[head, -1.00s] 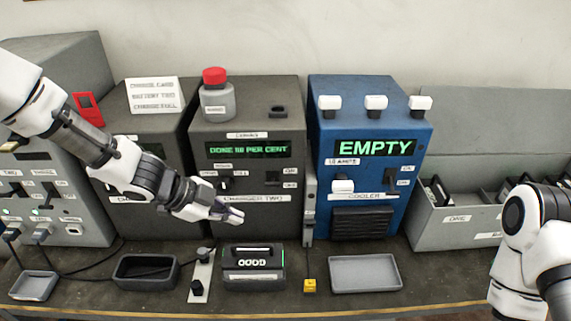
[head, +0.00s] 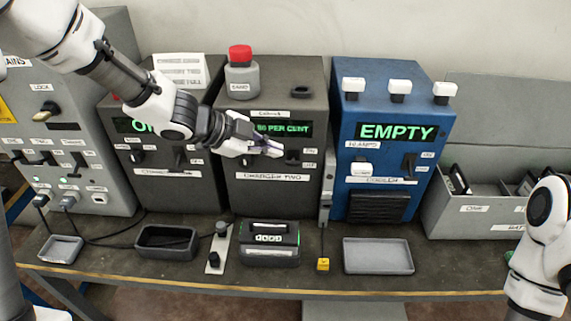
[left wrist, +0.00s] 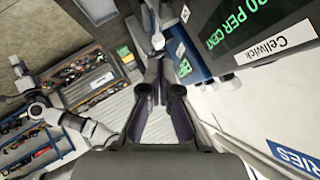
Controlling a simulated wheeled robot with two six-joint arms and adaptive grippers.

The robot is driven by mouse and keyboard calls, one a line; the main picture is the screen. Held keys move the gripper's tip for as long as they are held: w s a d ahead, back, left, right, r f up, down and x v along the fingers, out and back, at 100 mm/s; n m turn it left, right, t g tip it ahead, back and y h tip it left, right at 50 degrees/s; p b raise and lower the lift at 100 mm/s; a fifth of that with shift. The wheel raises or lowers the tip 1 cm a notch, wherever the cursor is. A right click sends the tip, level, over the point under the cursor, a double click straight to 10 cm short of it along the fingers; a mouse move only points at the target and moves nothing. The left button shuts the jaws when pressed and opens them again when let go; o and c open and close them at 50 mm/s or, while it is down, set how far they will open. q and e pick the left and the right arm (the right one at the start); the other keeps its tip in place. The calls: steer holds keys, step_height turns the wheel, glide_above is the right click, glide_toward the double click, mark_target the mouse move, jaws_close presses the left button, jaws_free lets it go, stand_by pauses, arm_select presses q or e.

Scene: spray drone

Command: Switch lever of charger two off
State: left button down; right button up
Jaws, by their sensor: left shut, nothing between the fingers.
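Charger two (head: 232,192) is the dark box in the middle, with a green display reading "80 PER CENT" at its visible end. A small dark lever (head: 292,157) sits at the right of its front, under the display. My left gripper (head: 278,150) is shut and empty in front of this panel, its tips just left of the lever; I cannot tell whether they touch.
A red-capped bottle (head: 241,75) stands on charger two. The blue cooler (head: 345,190) is to its right and another dark charger (head: 140,195) to its left. A battery (head: 270,250), black tray (head: 167,253) and grey tray (head: 378,268) lie on the bench in front.

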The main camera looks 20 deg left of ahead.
mark_target(297, 163)
arm_select(q)
steer(key=w+f, duration=0.1)
steer(key=f, duration=0.1)
steer(key=w+d+f, duration=0.1)
steer(key=w+f, duration=0.2)
steer(key=f, duration=0.1)
steer(key=shift+w+d, duration=0.25)
steer(key=shift+d, duration=0.05)
steer(key=shift+w+f, duration=0.1)
arm_select(e)
steer(key=shift+w, duration=0.15)
arm_select(q)
steer(key=shift+d, duration=0.1)
